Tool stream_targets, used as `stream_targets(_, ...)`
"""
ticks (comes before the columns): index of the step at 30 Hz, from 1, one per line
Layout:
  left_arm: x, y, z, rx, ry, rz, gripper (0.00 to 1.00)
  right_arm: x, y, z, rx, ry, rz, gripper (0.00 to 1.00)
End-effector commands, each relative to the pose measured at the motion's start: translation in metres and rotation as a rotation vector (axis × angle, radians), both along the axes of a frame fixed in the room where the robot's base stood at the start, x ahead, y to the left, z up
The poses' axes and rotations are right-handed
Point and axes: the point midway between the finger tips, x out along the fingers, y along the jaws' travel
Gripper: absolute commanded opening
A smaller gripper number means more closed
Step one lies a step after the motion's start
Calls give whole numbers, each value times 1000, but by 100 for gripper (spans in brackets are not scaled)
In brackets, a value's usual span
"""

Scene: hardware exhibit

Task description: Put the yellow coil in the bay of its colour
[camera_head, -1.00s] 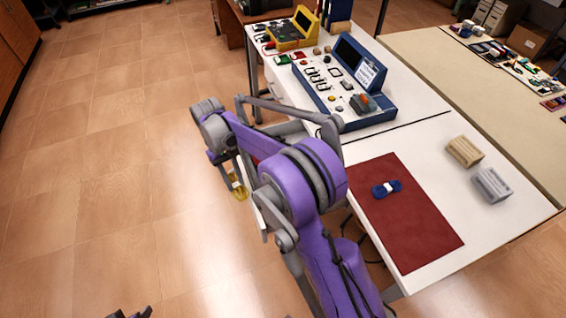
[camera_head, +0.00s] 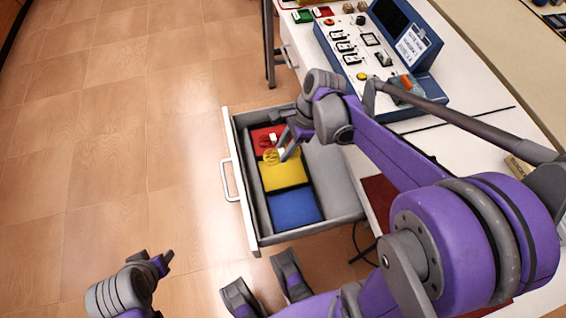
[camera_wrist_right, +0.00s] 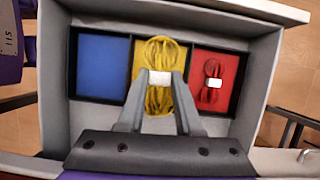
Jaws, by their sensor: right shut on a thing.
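My right gripper (camera_head: 287,150) is shut on the white band of the yellow coil (camera_head: 271,157). The coil also shows in the right wrist view (camera_wrist_right: 158,102), in front of the yellow bay (camera_wrist_right: 136,65). In the head view it overlaps the edge between the yellow bay (camera_head: 284,177) and the red bay (camera_head: 258,132). It appears held above the tray; its exact height is unclear. The bays sit in an open drawer (camera_head: 240,195). My left gripper (camera_head: 160,264) is at the lower left over the floor, away from the drawer; its opening is unclear.
A red coil (camera_wrist_right: 211,87) lies in the red bay. The blue bay (camera_head: 294,209) is empty. The drawer's right part is bare. A blue control panel (camera_head: 375,50) stands on the white table (camera_head: 460,95) above. Open floor lies left of the drawer.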

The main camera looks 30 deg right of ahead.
Motion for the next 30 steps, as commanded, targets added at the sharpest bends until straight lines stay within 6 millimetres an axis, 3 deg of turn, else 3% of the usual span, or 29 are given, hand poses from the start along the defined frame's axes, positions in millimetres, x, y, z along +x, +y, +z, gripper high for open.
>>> stream_targets(10,0,0,-17,0,5,0,50,-2,-1,-52,-1,1,-54,0)
stream_targets(17,0,0,-21,0,7,0,50,-2,-1,-71,-2,1,-52,0)
stream_targets(23,0,0,-30,0,10,0,50,-2,-1,-99,-2,1,-52,0)
stream_targets(30,0,0,-29,0,10,0,50,-3,-1,-101,-2,1,-52,0)
